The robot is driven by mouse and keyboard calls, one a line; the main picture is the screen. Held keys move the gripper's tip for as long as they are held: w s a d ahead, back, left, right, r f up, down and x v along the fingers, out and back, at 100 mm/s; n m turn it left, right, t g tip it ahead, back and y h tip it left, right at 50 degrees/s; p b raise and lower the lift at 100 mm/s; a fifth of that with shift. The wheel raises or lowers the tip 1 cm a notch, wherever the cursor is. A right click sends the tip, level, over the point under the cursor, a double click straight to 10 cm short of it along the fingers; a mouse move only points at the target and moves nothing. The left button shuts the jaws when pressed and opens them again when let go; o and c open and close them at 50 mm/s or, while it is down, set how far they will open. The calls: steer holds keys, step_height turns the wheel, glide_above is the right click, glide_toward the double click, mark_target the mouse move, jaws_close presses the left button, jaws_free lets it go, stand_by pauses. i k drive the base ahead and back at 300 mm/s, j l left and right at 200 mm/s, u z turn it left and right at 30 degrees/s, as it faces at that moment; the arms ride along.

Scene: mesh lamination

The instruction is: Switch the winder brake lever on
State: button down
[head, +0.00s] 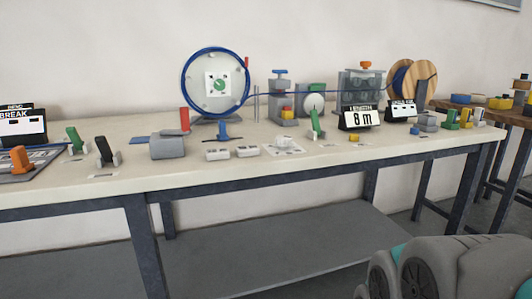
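A long cream-topped bench (300,168) holds several small levers. A blue-rimmed reel (232,97) with a green centre knob stands at the back, and a blue line runs from it to the right. A red upright lever (184,120) stands left of the reel's foot, and a blue lever (222,130) is in front of it. Green (74,138), black (104,150) and orange (20,158) levers are at the left. Another green lever (315,122) stands at mid-bench. I cannot tell which is the winder brake lever; the labels are too small to read. My gripper is not in view.
A display reading "8 m" (362,118) and a wooden spool (424,72) stand toward the right. A sign reading "BREAK" (20,125) is at far left. A brown table (480,109) adjoins at right.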

mark_target(101, 141)
steer(key=u, duration=1.4)
